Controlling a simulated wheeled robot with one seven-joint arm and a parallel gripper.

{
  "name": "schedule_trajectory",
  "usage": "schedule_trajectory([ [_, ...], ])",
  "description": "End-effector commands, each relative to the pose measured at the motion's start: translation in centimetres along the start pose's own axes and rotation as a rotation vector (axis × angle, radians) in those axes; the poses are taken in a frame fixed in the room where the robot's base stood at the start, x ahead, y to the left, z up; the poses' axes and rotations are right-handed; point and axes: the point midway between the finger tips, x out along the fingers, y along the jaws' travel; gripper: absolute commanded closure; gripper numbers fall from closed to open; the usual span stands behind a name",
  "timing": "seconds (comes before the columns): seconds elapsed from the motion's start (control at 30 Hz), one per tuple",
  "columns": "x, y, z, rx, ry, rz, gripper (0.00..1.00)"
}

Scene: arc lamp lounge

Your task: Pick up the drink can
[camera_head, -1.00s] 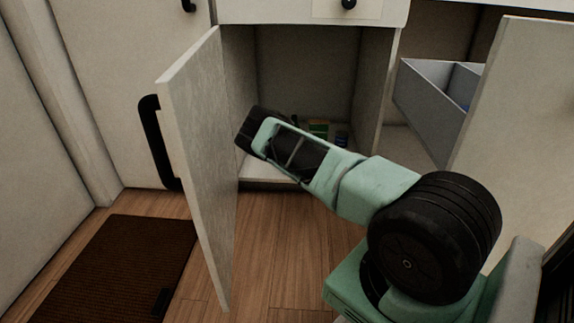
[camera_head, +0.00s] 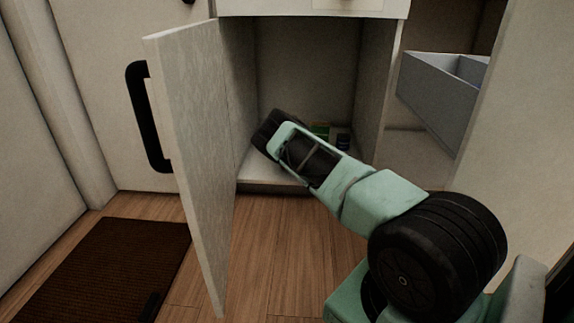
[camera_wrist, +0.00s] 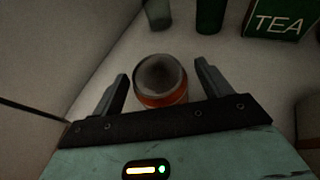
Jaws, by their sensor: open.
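In the wrist view, a short round can (camera_wrist: 161,82) with a grey top and an orange-red side stands on the pale cabinet floor. It looks like the drink can, though its label is hidden. My gripper (camera_wrist: 161,72) is open, with one finger on each side of the can and a gap at both sides. The can's near lower part is hidden behind the gripper's palm edge. In the head view my arm reaches into the open cabinet (camera_head: 305,75), and the can is hidden behind my wrist.
A green TEA box (camera_wrist: 280,20), a dark green cylinder (camera_wrist: 211,14) and a greyish cylinder (camera_wrist: 158,12) stand beyond the can. The cabinet's open door (camera_head: 190,120) is left of my arm. A grey open drawer (camera_head: 435,95) juts out at right. A brown mat (camera_head: 105,265) lies on the floor.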

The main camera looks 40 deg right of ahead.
Motion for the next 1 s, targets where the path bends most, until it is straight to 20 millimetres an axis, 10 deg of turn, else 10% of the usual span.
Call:
schedule_trajectory([
  [0.2, 0.0, 0.0, 0.1, 0.000, 0.000, -0.001, 0.25],
  [0.37, 0.0, 0.0, 0.1, 0.000, 0.000, -0.001, 0.70],
  [1.0, -1.5, 0.0, 3.7, 0.000, -0.001, -0.001, 0.70],
])
